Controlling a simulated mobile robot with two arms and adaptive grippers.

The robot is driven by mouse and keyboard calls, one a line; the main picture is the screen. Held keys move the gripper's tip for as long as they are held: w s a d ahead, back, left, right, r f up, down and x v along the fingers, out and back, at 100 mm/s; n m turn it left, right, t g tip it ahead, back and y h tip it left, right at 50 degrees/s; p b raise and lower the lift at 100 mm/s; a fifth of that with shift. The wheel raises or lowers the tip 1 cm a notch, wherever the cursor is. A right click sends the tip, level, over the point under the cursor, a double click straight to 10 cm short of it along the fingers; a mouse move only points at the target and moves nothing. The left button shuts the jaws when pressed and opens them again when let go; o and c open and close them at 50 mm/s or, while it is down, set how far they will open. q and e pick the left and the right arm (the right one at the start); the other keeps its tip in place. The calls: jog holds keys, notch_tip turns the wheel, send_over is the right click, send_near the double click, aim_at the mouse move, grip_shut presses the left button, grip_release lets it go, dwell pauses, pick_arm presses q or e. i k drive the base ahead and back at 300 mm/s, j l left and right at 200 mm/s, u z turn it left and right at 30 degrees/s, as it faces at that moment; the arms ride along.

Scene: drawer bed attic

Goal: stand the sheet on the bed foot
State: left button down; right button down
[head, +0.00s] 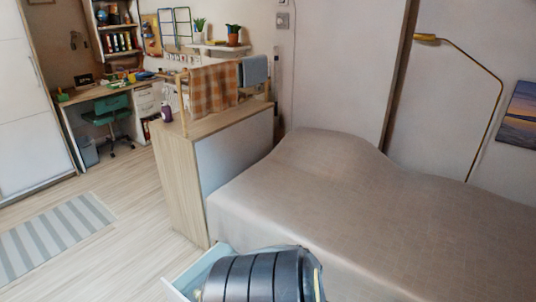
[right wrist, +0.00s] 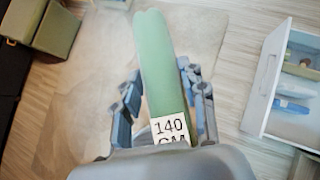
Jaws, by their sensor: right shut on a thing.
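In the right wrist view, a long pale green sheet (right wrist: 158,70), rolled or folded narrow, bears a white label reading "140 CM" at its near end. My right gripper (right wrist: 160,90) is shut on it, with a finger on each side. The sheet's far end points up the picture, above the floor. In the head view, the bed (head: 370,215) has a smooth beige cover with a raised hump near the wall. I cannot tell which end is its foot. My left gripper is not in view.
A wooden cabinet (head: 178,175) with a rail and a checked cloth (head: 212,90) stands at the bed's end. An open drawer (head: 190,275) is at the bottom; a drawer with items (right wrist: 262,95) shows in the wrist view. Striped rug (head: 55,235) lies left; floor there is clear.

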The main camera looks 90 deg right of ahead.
aim_at(287, 201)
jog(key=k+l+z, duration=0.1)
jog(key=l, duration=0.25)
jog(key=k+l+z, duration=0.15)
jog(key=l, duration=0.25)
jog(key=k+l+z, duration=0.1)
jog(key=k+l, duration=0.2)
jog(key=k+l+z, duration=0.15)
jog(key=l, duration=0.35)
jog(key=i+l+z, duration=0.1)
jog(key=l+z, duration=0.25)
jog(key=l, duration=0.25)
